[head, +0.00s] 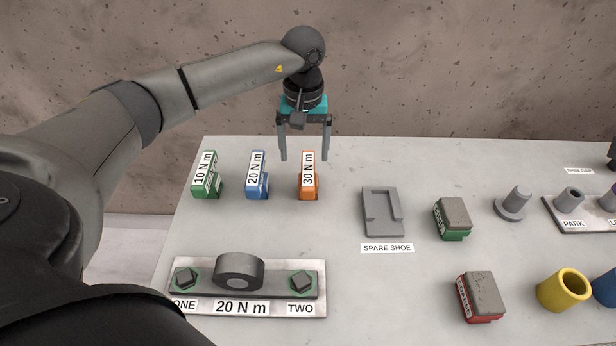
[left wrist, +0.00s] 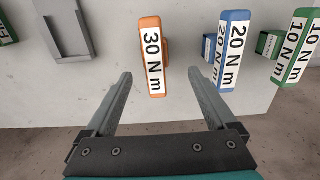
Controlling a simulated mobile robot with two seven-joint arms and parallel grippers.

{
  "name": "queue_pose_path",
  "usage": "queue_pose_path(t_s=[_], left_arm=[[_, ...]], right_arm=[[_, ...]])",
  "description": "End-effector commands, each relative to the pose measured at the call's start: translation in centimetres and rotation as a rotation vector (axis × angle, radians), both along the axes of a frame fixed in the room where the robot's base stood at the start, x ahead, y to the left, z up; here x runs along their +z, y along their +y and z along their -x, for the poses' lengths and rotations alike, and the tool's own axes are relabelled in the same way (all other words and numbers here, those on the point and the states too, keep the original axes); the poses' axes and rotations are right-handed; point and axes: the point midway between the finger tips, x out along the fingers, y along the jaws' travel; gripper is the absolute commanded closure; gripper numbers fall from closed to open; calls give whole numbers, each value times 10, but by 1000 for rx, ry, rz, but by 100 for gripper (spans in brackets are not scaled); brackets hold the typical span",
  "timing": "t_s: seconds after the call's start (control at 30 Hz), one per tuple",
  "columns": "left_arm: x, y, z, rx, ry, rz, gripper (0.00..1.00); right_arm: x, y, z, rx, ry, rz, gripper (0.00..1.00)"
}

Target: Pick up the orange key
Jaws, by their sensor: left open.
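The orange key (head: 309,187) stands on the grey stone slab and bears a white label reading 30 N m. It also shows in the left wrist view (left wrist: 154,83), near the top middle, beyond the fingertips. My left gripper (head: 304,158) is open and empty, with its fingers pointing down above and just behind the orange key. In the left wrist view its two fingers (left wrist: 168,78) are spread wide, with the key lying between their lines but apart from both. My right gripper is in neither view.
A blue 20 N m key (head: 257,188) and a green 10 N m key (head: 207,187) stand left of the orange one. A plate with two bolts (head: 240,306) is in front. Blocks and cups stand further right.

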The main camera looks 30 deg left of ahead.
Motion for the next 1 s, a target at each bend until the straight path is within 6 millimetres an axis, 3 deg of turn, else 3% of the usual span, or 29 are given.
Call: queue_pose_path(t_s=[0.1,0.37,0.67,0.9,1.0], left_arm=[[-16,-1,0,0,1,2,10],[-30,-3,0,-1,1,1,10],[-71,-9,0,0,2,1,10],[-74,-9,0,-1,0,0,10],[-74,-9,0,-1,0,0,21]], right_arm=[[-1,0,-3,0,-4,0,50],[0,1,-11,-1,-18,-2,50],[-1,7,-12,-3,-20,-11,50],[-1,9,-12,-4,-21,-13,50],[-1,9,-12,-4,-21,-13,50]])
